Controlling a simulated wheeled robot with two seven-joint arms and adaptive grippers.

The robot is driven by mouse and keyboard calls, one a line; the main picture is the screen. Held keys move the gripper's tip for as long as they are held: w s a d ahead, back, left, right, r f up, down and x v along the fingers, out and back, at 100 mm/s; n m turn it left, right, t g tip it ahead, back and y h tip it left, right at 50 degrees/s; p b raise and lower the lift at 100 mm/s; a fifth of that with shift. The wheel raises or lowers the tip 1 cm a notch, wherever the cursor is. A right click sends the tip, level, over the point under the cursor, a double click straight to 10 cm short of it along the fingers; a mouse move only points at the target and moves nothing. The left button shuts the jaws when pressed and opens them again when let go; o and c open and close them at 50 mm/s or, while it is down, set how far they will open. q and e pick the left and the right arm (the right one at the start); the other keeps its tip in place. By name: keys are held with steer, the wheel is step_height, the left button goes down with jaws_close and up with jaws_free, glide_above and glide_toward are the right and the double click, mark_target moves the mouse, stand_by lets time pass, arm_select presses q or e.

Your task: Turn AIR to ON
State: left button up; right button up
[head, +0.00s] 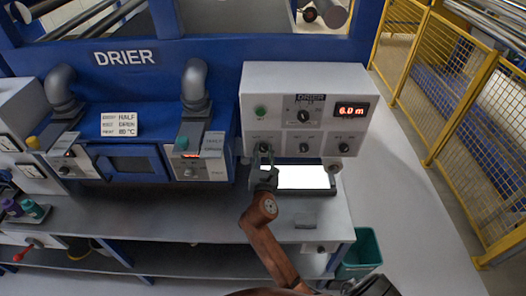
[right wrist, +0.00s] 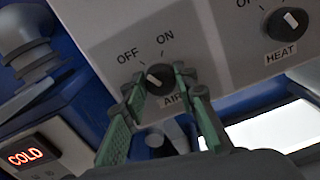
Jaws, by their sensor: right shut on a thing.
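The AIR knob (right wrist: 158,77) is a dark round dial with a white pointer mark, below the OFF and ON labels in the right wrist view. The mark seems to lie toward the OFF side, but the fingers partly hide the dial. In the head view, the knob is at the lower left of the white DRIER control panel (head: 350,85), mostly behind my gripper. My right gripper (right wrist: 157,88) has its green-padded fingers on both sides of the knob, shut on it; it also shows in the head view (head: 264,165). My left gripper is not in view.
The HEAT knob (right wrist: 288,22) sits to the right of AIR, with more dials across the panel. A bright white screen or light (head: 300,177) lies just below the panel. The grey counter (head: 160,210) is mostly clear. A teal bin (head: 362,252) stands at its right end.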

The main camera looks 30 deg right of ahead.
steer(key=m+p, duration=0.1)
steer(key=m, duration=1)
steer(key=shift+f+m+b, duration=0.1)
steer(key=shift+m+b, duration=0.2)
stand_by(0.5)
steer(key=o, duration=1.2)
steer(key=shift+c, duration=0.2)
